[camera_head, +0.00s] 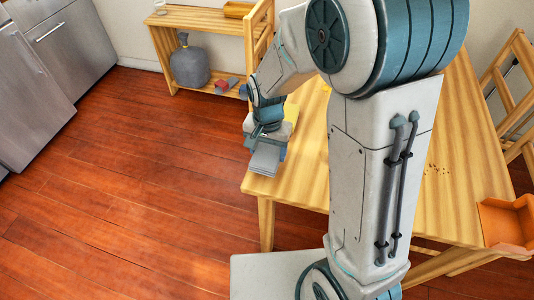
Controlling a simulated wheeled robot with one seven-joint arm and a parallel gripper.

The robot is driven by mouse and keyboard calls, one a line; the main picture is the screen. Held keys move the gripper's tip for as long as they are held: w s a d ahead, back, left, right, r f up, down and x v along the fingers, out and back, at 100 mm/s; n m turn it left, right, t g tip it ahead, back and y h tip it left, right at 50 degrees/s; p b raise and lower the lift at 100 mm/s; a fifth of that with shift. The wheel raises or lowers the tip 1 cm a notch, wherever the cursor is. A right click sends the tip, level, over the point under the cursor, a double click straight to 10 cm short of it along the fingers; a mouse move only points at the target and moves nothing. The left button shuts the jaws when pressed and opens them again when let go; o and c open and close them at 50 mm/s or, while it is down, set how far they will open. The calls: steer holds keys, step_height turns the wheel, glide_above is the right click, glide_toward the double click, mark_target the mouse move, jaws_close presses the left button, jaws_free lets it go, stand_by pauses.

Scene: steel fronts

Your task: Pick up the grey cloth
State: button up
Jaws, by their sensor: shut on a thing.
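My gripper (267,141) is at the near left corner of the wooden table, pointing down. A flat grey piece, which looks like the grey cloth (264,160), shows at its jaws, and the gripper is shut on it. The cloth overlaps the table's corner in the picture. Whether it touches the tabletop cannot be told. The fingertips are mostly hidden by the gripper body and the cloth.
The wooden table (458,150) has dark crumbs and an orange dustpan-like tray (508,222) at its right. A yellow item (291,114) lies behind my gripper. Chairs stand nearby; the red floor at left is clear.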

steer(key=s+d+r, duration=0.1)
steer(key=d+r, duration=0.7)
steer(key=d, duration=0.3)
steer(key=shift+d, duration=0.3)
steer(key=shift+r, duration=0.1)
